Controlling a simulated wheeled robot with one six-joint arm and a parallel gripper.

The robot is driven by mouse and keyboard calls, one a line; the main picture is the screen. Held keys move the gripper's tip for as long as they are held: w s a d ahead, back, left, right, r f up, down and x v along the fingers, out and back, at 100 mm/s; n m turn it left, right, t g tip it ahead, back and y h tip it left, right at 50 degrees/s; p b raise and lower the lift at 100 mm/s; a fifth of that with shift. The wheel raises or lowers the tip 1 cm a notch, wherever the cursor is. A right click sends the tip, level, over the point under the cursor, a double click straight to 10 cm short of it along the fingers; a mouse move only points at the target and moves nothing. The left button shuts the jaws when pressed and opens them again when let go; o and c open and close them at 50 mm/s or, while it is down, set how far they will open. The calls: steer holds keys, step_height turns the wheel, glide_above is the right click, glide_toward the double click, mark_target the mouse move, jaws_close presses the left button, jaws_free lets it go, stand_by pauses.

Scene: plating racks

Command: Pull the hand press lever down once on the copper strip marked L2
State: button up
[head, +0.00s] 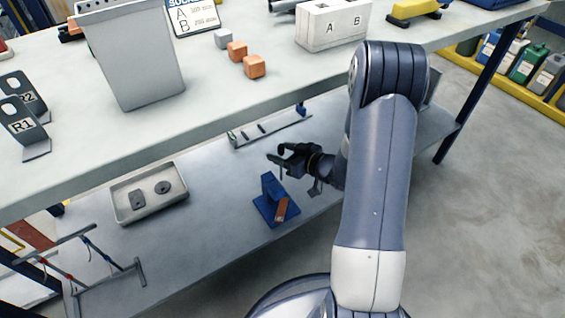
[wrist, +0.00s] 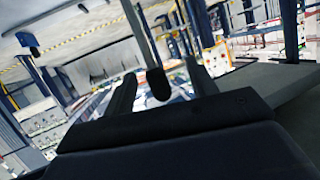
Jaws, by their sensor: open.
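The blue hand press (head: 268,190) stands on the lower shelf in the head view. An orange-brown copper strip (head: 281,209) lies on its base; any L2 mark is too small to read. My gripper (head: 280,156) is above and just behind the press, its fingers pointing left. In the wrist view my gripper (wrist: 159,70) is open. A grey bar with a black rounded end (wrist: 158,86), which looks like the press lever, shows between the two fingers. I cannot tell whether either finger touches it. In the head view the lever is hard to separate from my dark gripper.
A low rack (head: 240,139) stands behind my gripper. The upper bench edge (head: 215,128) overhangs the lower shelf. A wire rack (head: 103,287) stands at the front left.

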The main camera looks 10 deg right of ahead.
steer(key=p+v, duration=0.2)
steer(key=v, duration=0.6)
steer(key=shift+w, duration=0.1)
steer(key=p+v, duration=0.3)
steer(key=v, duration=0.8)
steer(key=shift+w, duration=0.1)
stand_by(0.4)
steer(key=b+x, duration=0.3)
steer(key=x, duration=1)
